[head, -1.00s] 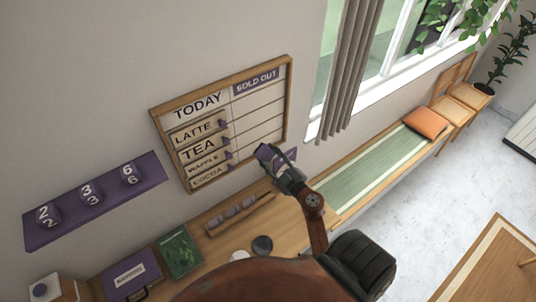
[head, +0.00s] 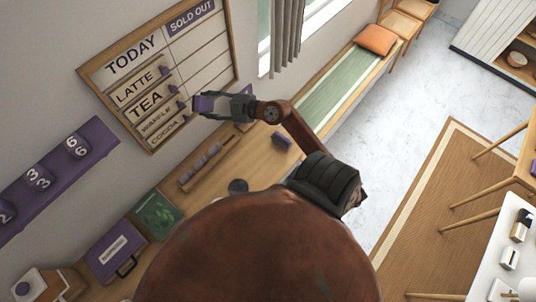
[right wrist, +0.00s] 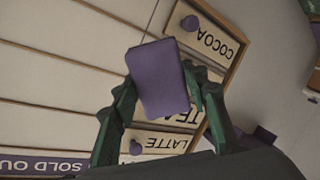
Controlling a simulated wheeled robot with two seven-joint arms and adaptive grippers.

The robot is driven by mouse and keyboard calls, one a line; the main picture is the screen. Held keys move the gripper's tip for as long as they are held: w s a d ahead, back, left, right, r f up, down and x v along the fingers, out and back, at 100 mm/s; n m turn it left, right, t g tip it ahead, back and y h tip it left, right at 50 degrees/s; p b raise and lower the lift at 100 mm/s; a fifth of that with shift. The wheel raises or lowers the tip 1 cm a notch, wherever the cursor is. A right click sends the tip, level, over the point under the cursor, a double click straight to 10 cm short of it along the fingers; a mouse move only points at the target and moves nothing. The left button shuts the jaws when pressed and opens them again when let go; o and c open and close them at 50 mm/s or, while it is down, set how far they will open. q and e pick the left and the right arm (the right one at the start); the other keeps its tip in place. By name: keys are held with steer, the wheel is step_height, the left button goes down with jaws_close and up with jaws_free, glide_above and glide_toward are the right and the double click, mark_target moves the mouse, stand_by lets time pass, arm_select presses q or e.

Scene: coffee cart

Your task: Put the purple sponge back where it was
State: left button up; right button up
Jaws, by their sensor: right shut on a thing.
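The purple sponge (head: 205,103) is a small block between the fingers of my right gripper (head: 212,106), which is shut on it. They are in front of the lower right part of the menu board (head: 236,50) in the head view. In the right wrist view the sponge (right wrist: 158,78) covers part of the board's name plates, and a green finger shows on each side of it. I cannot tell whether the sponge touches the board. My left gripper is not in view.
A purple block (head: 282,140) lies on the wooden counter (head: 225,163), near a rack (head: 200,165) of small purple pieces. A dark round item (head: 238,187) and a purple case (head: 112,252) are also there. A purple number shelf (head: 45,180) is on the wall.

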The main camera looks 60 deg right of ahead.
steer(key=s+a+f+n+g+y+b, duration=0.2)
steer(key=s+a+f+n+g+b, duration=0.45)
steer(key=a+f+n+g, duration=0.35)
steer(key=s+d+f+n+g+h+b, duration=0.2)
steer(key=s+f+n+g+h, duration=0.15)
steer(key=s+f, duration=0.5)
steer(key=s+d+f+n+g+h+b, duration=0.1)
steer(key=s+d+f+b, duration=0.1)
steer(key=s+d, duration=0.25)
steer(key=s+d+f+n+h+b, duration=0.1)
steer(key=s+d+f+h, duration=0.15)
steer(key=s, duration=0.35)
steer(key=y+p, duration=0.1)
steer(key=p, duration=0.1)
glide_above(268, 156)
steer(key=shift+m, duration=0.35)
steer(key=f, duration=0.9)
steer(key=shift+s+a, duration=0.25)
steer(key=shift+a, duration=0.05)
steer(key=shift+w+d+f, duration=0.15)
steer(key=shift+d+f, duration=0.15)
steer(key=shift+f, duration=0.25)
step_height(268, 156, down, 3)
steer(key=shift+r+p, duration=0.1)
steer(key=shift+p, duration=0.4)
steer(key=shift+d+f, duration=0.1)
steer(key=shift+f, duration=0.1)
